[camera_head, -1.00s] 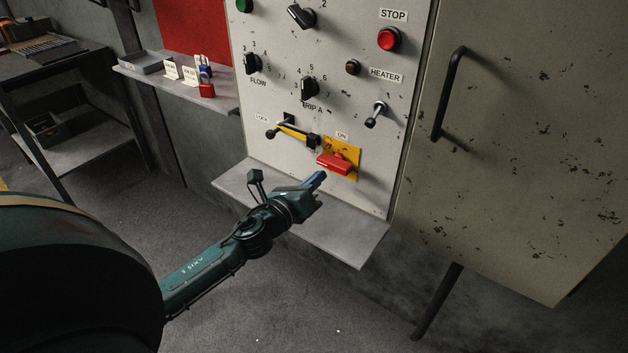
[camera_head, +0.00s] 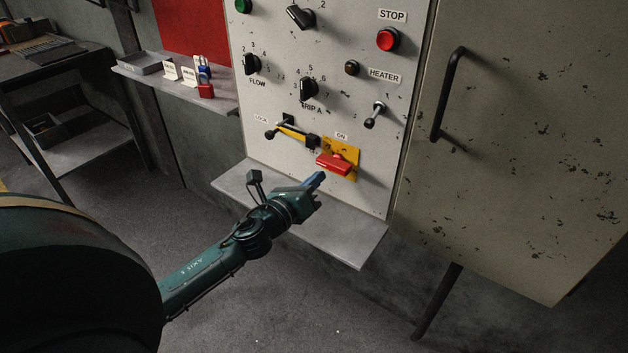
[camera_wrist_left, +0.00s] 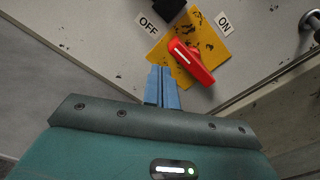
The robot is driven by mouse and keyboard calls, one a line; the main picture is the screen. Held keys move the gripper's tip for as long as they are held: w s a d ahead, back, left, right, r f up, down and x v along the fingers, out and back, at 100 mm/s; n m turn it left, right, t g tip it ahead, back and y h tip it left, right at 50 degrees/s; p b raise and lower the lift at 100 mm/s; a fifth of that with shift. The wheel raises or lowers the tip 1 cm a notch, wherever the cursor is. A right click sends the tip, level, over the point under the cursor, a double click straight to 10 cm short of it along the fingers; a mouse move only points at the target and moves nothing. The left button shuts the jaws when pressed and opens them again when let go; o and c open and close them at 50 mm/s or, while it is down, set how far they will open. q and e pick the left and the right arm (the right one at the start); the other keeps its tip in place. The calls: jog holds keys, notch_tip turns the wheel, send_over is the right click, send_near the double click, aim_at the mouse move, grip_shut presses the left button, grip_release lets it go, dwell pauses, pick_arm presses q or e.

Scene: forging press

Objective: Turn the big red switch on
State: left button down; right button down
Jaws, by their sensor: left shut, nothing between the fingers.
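The big red switch (camera_head: 333,163) sits on a yellow plate (camera_head: 352,152) low on the grey control panel. In the left wrist view the red switch handle (camera_wrist_left: 192,62) lies slanted on the yellow plate (camera_wrist_left: 214,48), between the OFF label (camera_wrist_left: 149,25) and the ON label (camera_wrist_left: 224,22). My left gripper (camera_head: 316,180) is just below the switch, apart from it in the head view. Its blue fingers (camera_wrist_left: 162,78) are shut together and empty, pointing at the plate's lower left edge. My right gripper is not in view.
A latch lever (camera_head: 290,133) beside a LOCK label is left of the switch. A grey shelf (camera_head: 345,240) juts out below the panel. A cabinet door with a black handle (camera_head: 449,95) is at right. Knobs and a red STOP button (camera_head: 388,39) are above.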

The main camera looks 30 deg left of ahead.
pick_arm(q)
jog(key=shift+a+r+p, duration=0.1)
jog(key=shift+r+p, duration=0.7)
jog(key=shift+r, duration=0.15)
dwell(1.0)
jog(key=shift+r+p, duration=0.45)
jog(key=shift+p, duration=0.15)
dwell(0.9)
jog(key=shift+d+r+p, duration=0.45)
jog(key=shift+r+p, duration=0.35)
jog(key=shift+p, duration=0.1)
dwell(1.5)
jog(key=shift+s+d+r+p, duration=0.15)
jog(key=shift+r+p, duration=0.05)
jog(key=shift+p, duration=0.1)
jog(key=s+b, duration=0.1)
jog(key=s, duration=0.7)
jog(key=shift+a, duration=0.45)
jog(key=shift+f, duration=0.1)
